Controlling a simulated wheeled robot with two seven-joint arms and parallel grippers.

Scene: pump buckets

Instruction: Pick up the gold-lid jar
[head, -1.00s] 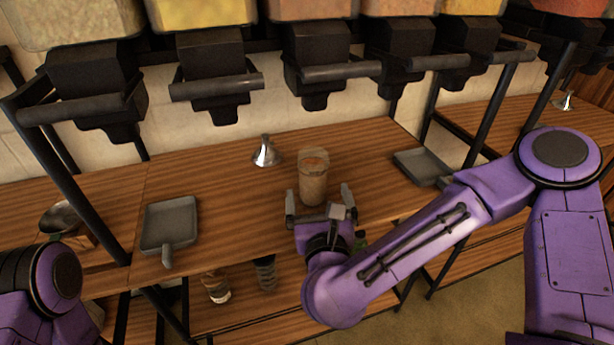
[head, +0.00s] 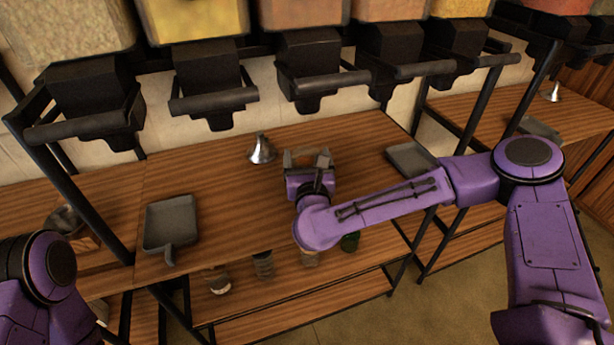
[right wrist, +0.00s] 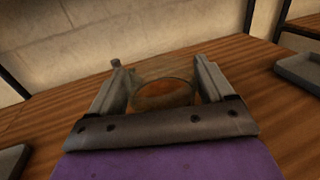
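A clear jar with an orange-brown, gold-looking top stands between the fingers of my right gripper (head: 306,160). In the right wrist view the jar (right wrist: 163,92) fills the gap between the two fingers, which appear to touch its sides. In the head view the gripper hides most of the jar. The right gripper is drawn in around it, over the upper table. My left arm shows at the lower left, but its gripper is out of view.
A metal funnel (head: 262,150) stands just left of the right gripper. Grey trays lie at left (head: 170,222) and right (head: 410,158) on the table (head: 235,205). Several jars stand on the lower shelf (head: 290,305). Black dispensers hang above.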

